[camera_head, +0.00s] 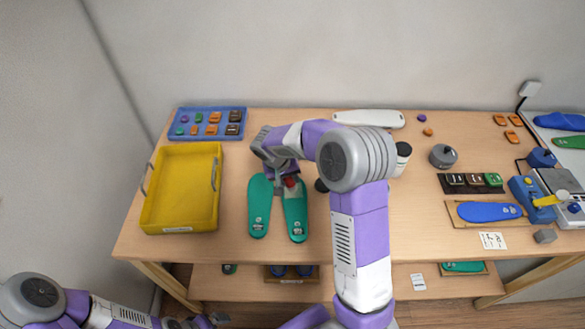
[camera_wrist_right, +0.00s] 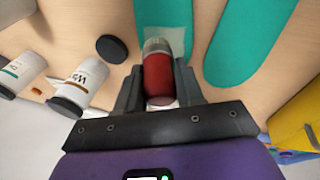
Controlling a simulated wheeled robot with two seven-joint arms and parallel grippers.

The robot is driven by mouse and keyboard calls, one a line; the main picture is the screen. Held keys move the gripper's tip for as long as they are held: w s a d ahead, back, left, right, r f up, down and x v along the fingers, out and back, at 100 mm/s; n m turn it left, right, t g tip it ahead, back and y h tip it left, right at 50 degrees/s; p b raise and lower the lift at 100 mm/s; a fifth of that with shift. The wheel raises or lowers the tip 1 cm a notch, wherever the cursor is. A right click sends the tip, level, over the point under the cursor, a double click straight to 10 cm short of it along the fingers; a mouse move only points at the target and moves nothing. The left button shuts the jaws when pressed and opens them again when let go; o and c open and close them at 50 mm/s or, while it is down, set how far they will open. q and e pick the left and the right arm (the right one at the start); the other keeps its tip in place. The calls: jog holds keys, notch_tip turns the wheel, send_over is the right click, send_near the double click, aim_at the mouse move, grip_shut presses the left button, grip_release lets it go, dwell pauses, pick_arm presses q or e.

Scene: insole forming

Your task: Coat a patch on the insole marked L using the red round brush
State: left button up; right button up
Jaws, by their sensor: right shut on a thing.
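My right gripper (camera_head: 288,181) is shut on the red round brush (camera_wrist_right: 159,80), whose red handle and metal collar show between the fingers (camera_wrist_right: 157,88) in the right wrist view. The brush end is over a pale square patch (camera_wrist_right: 166,38) on the right-hand green insole (camera_head: 296,217); I cannot tell if it touches. A second green insole (camera_head: 259,208) lies to its left. Both have small marks at the near end, too small to read. My left gripper (camera_head: 208,321) is low at the bottom left edge, away from the table; its jaws are unclear.
A yellow tray (camera_head: 181,230) stands left of the insoles, with a blue tray (camera_head: 211,110) of small blocks behind. White bottles (camera_wrist_right: 88,78) and a black round cap (camera_wrist_right: 112,48) are near the brush. A blue insole (camera_head: 488,211) and dark boxes lie farther right.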

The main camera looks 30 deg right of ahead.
jog(key=shift+r+p, duration=0.8)
jog(key=shift+r, duration=0.85)
jog(key=shift+f, duration=0.1)
